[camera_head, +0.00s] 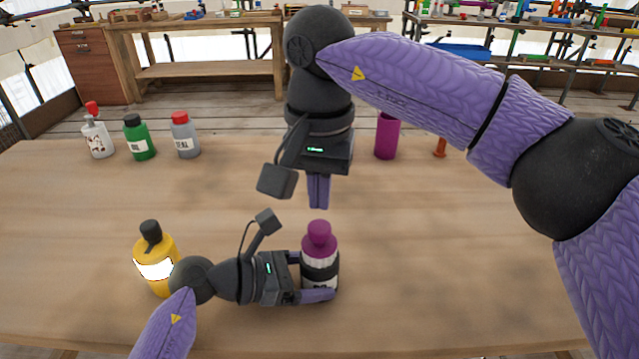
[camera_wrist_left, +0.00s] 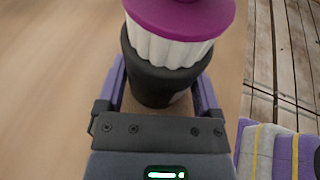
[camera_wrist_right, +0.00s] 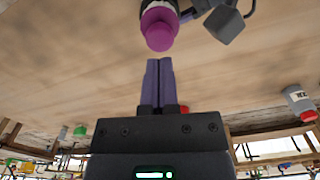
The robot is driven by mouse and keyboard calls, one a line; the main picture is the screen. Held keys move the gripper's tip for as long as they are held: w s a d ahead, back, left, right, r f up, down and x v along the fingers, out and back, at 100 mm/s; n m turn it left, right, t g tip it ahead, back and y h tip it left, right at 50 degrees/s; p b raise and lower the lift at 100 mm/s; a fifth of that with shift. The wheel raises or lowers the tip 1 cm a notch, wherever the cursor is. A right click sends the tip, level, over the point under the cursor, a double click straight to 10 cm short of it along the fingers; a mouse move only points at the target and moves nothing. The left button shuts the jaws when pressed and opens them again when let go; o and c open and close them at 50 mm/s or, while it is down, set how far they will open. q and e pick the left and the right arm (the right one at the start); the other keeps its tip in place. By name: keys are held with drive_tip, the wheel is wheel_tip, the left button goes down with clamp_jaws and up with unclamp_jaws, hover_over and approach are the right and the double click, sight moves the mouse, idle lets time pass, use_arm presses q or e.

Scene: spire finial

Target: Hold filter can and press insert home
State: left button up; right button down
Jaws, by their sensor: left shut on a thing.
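The black filter can (camera_head: 322,272) stands upright near the front of the table. Its insert (camera_head: 319,238) has white pleats and a purple knobbed cap. A band of pleats shows above the can's rim in the head view and left wrist view (camera_wrist_left: 165,45). My left gripper (camera_head: 317,280) is shut around the can's body from the left, with a finger on each side. My right gripper (camera_head: 318,206) points down with its fingers together and empty. In the head view it appears just above the purple cap, with a gap between; its right wrist view shows the cap (camera_wrist_right: 159,28) beyond the fingertips.
A yellow bottle (camera_head: 150,250) stands left of the can, close behind my left wrist. White, green (camera_head: 139,138) and grey bottles stand at the back left. A purple cup (camera_head: 387,137) and an orange-brown item (camera_head: 440,147) stand at the back. The table's right front is clear.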

sight(320, 226)
drive_tip(key=shift+f, duration=1.55)
drive_tip(key=shift+r, duration=0.1)
drive_tip(key=shift+r, duration=3.45)
use_arm(q)
drive_tip(key=o, duration=0.7)
drive_tip(key=shift+c, duration=0.2)
